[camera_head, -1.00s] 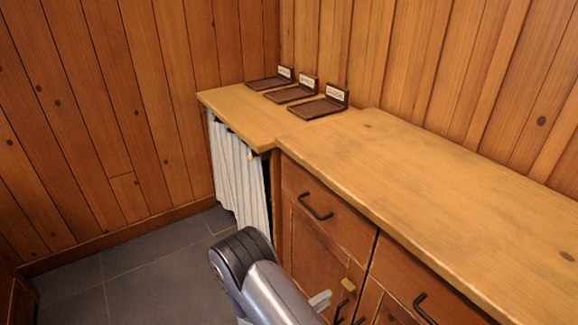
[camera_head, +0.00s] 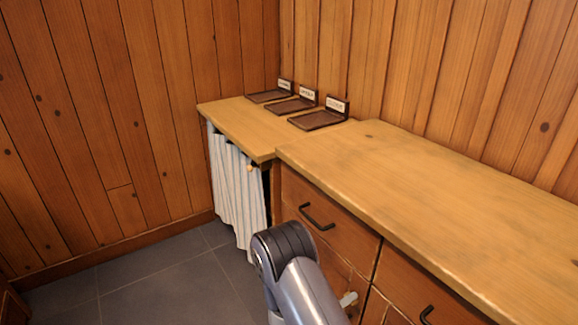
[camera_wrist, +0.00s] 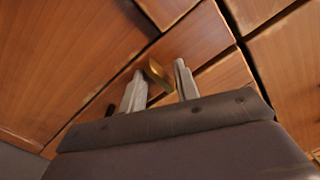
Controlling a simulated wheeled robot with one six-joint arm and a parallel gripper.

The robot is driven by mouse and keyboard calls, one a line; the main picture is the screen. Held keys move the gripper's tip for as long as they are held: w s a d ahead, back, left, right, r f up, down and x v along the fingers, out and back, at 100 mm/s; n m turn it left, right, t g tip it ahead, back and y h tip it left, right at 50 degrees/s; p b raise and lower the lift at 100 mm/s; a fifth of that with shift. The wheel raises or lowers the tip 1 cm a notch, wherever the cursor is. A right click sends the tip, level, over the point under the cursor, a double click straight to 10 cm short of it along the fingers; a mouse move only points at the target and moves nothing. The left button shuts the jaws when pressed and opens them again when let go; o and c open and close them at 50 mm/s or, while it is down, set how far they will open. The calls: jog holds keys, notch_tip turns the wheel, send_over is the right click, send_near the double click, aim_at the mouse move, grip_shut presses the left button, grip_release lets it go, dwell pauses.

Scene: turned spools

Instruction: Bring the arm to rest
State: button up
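My arm (camera_head: 300,285) reaches up from the bottom of the head view, in front of the wooden cabinet (camera_head: 335,255). A pale fingertip of my gripper (camera_head: 348,300) shows just right of the arm, near the cabinet door. In the wrist view my gripper (camera_wrist: 159,68) has its two pale fingers apart. A small brass-coloured piece (camera_wrist: 157,73) shows between or just beyond the fingertips, against the cabinet front. I cannot tell whether the fingers touch it. Nothing is visibly held.
The long wooden counter (camera_head: 430,205) is bare. A lower counter (camera_head: 235,122) behind it bears three dark labelled trays, the nearest one (camera_head: 318,120) close to the long counter. A striped curtain (camera_head: 237,190) hangs below. Drawer handles (camera_head: 317,217) stick out. Grey floor (camera_head: 170,285) is clear at left.

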jog(key=m+b, duration=0.2)
jog(key=m, duration=0.1)
jog(key=shift+f+m, duration=0.1)
jog(key=shift+m, duration=0.3)
jog(key=shift+m+b, duration=0.4)
jog(key=shift+m, duration=0.1)
jog(key=shift+s, duration=0.1)
